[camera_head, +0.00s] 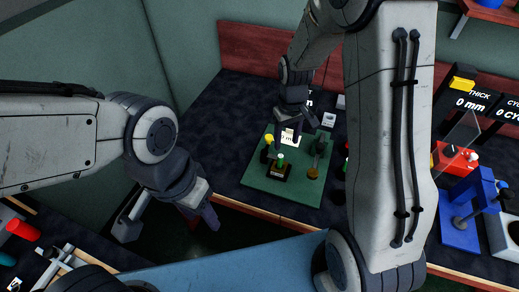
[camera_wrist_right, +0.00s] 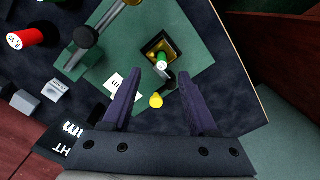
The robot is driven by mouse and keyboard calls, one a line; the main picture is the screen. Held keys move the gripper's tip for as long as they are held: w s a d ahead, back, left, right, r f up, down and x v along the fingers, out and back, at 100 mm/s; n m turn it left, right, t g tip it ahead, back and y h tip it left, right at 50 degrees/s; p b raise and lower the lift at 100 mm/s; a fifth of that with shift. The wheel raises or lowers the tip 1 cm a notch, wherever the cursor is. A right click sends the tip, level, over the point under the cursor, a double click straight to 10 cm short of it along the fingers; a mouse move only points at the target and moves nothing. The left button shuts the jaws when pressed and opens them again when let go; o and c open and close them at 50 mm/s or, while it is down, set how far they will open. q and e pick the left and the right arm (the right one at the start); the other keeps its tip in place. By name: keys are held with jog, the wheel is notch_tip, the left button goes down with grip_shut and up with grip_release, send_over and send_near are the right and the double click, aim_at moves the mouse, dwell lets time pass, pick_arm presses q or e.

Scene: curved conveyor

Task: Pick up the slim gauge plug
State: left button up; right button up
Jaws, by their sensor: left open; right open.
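A slim plug with a green top (camera_wrist_right: 161,62) stands at a dark block with a gold face (camera_wrist_right: 160,48) on the green board. In the head view the green top (camera_head: 281,158) shows on the black block (camera_head: 276,172). A yellow-topped piece (camera_wrist_right: 156,100) stands close by; which of the two is the slim gauge plug I cannot tell for sure. My right gripper (camera_wrist_right: 160,76) is open and empty above the board, the green top showing between and just beyond its fingertips. My left gripper (camera_head: 200,217) is open and empty, low, left of the board near the table's front edge.
The green board (camera_head: 300,193) also carries a dark upright stand (camera_head: 319,145) and a white display card (camera_head: 290,138). A blue press-like device (camera_head: 460,215) is at the right. Dark table left of the board is clear.

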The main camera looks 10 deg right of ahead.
aim_at(281, 155)
jog(key=f, duration=0.2)
jog(key=w+f, duration=0.1)
jog(key=f, duration=0.1)
jog(key=shift+w+a+f, duration=0.15)
jog(key=shift+a+f, duration=0.05)
jog(key=shift+f, duration=0.2)
jog(key=shift+a+f+p, duration=0.15)
jog(key=shift+f+p, duration=0.45)
jog(key=shift+f, duration=2.55)
grip_shut()
